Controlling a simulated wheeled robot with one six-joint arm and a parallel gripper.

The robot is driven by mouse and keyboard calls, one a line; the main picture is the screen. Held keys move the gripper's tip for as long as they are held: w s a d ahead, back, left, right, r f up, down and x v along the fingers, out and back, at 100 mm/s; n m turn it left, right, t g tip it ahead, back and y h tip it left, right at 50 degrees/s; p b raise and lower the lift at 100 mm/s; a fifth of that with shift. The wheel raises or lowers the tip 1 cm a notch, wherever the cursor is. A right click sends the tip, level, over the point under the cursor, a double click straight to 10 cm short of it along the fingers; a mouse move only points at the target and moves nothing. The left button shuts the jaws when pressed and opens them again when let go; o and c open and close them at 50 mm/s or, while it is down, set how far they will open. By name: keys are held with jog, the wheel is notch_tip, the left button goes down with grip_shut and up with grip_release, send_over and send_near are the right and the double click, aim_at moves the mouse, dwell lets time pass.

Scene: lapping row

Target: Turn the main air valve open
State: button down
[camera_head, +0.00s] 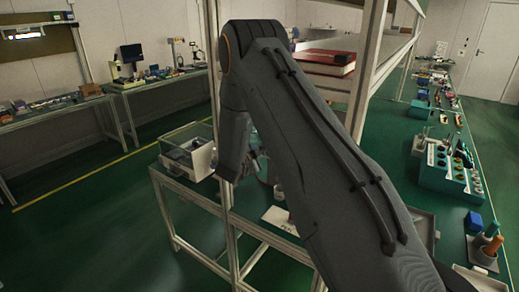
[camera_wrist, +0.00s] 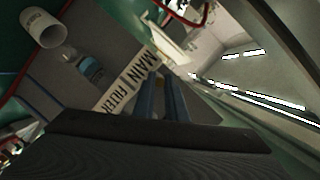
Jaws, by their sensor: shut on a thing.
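My gripper (camera_wrist: 164,78) shows in the wrist view as two dark blue fingers, close together, at the white sign (camera_wrist: 125,85) reading MAIN and FILTER. The fingers are shut on a small part at the MAIN end, which looks to be the main air valve's handle. They cover most of it, so its angle cannot be told. In the head view my arm hides the gripper and the valve; a piece of a white lettered sign (camera_head: 281,221) shows beside the arm.
In the wrist view a white cylinder (camera_wrist: 45,29) and a clear bowl with a blue label (camera_wrist: 91,69) are near the sign. In the head view shelf posts (camera_head: 366,70) stand close to my arm, and a clear-sided box (camera_head: 187,150) sits on the bench at left.

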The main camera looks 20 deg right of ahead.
jog(key=c, duration=2.1)
grip_release()
jog(key=shift+w+r, duration=0.25)
jog(key=shift+r, duration=0.2)
jog(key=shift+s+f, duration=0.15)
jog(key=shift+f, duration=0.1)
jog(key=shift+r, duration=0.1)
jog(key=shift+s+d+p+v, duration=0.1)
jog(key=shift+p+v, duration=0.1)
jog(key=shift+v, duration=1.3)
jog(key=shift+s+d+p+v, duration=0.1)
jog(key=shift+p+v, duration=0.05)
jog(key=shift+v, duration=1.3)
jog(key=shift+s+d+p+v, duration=0.1)
jog(key=shift+s+p+v, duration=0.1)
jog(key=shift+v, duration=1.3)
jog(key=shift+w, duration=0.1)
